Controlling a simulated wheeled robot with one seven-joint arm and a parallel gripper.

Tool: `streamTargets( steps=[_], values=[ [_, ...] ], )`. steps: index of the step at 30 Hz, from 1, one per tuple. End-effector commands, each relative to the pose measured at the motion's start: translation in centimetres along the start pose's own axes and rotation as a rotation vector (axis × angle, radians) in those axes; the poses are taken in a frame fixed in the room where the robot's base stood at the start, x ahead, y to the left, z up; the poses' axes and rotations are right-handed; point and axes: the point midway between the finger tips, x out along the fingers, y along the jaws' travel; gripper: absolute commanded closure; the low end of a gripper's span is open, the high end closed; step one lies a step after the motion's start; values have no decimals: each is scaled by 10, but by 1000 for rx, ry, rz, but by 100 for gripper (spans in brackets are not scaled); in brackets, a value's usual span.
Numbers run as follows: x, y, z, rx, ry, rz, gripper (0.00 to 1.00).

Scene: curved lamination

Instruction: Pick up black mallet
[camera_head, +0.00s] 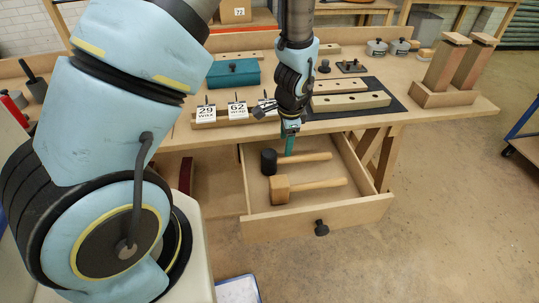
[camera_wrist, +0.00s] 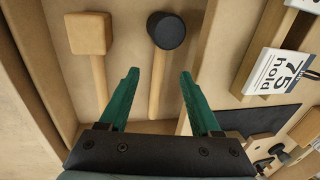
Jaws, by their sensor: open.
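The black mallet (camera_head: 269,162) lies in an open drawer, its wooden handle pointing right in the head view. In the wrist view its round black head (camera_wrist: 167,30) is near the top middle, and its handle runs down between my fingers. A wooden mallet (camera_head: 280,189) lies beside it, nearer the drawer front; it also shows in the wrist view (camera_wrist: 89,34). My gripper (camera_head: 290,140) points down above the drawer, over the black mallet's handle. Its green fingers (camera_wrist: 160,95) are apart and empty. Whether the fingertips reach down beside the handle is hard to tell.
The drawer (camera_head: 325,212) is pulled out with a dark knob in front. The workbench (camera_head: 450,112) edge lies close behind my gripper. On it are number cards (camera_head: 237,110), a teal box (camera_head: 233,73), drilled wooden bars (camera_head: 350,101) and a wooden post stand (camera_head: 446,97).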

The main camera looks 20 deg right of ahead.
Motion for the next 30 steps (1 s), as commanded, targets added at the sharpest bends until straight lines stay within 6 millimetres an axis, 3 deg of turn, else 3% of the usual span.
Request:
streamTargets(
  steps=[12, 23, 30],
  values=[
    [46, 4, -6, 36, -2, 0, 36],
    [68, 3, -6, 34, 0, -1, 36],
    [96, 2, -6, 34, -1, 0, 36]
  ],
)
